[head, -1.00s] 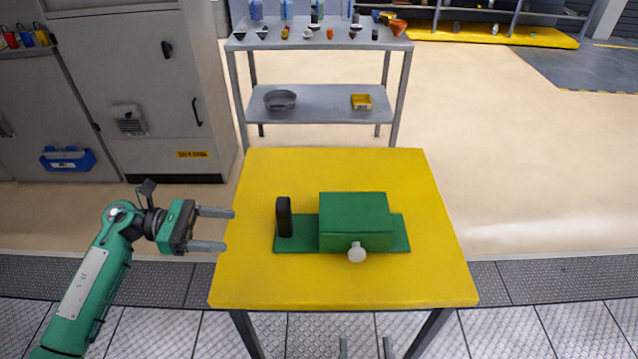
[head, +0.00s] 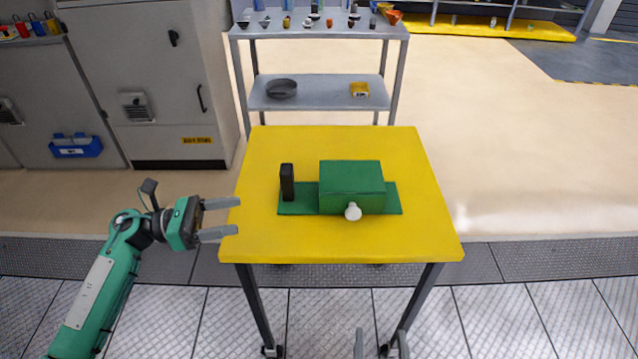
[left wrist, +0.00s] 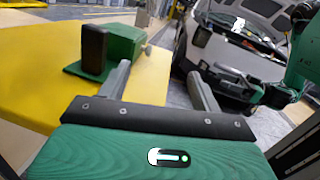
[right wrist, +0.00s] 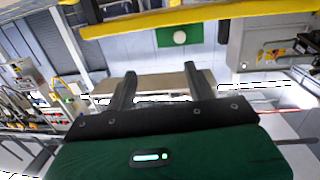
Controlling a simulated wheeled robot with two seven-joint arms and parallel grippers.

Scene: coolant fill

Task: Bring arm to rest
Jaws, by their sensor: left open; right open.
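My left gripper (head: 232,217) is open and empty beside the left edge of the yellow table (head: 430,225). Its two spread fingers also show in the left wrist view (left wrist: 158,75), with nothing between them. My right gripper (head: 381,346) shows only its fingertips at the bottom of the head view, in front of the table. It is open and empty in the right wrist view (right wrist: 160,72). On the table, a green box (head: 350,180) with a white knob (head: 353,211) and a black upright block (head: 287,183) stand on a green base plate (head: 305,206).
A grey shelf rack (head: 270,103) stands behind the table with small items on it. Grey cabinets (head: 150,120) stand at the back left. The left wrist view shows a vehicle with its hood raised (left wrist: 240,40). The floor right of the table is clear.

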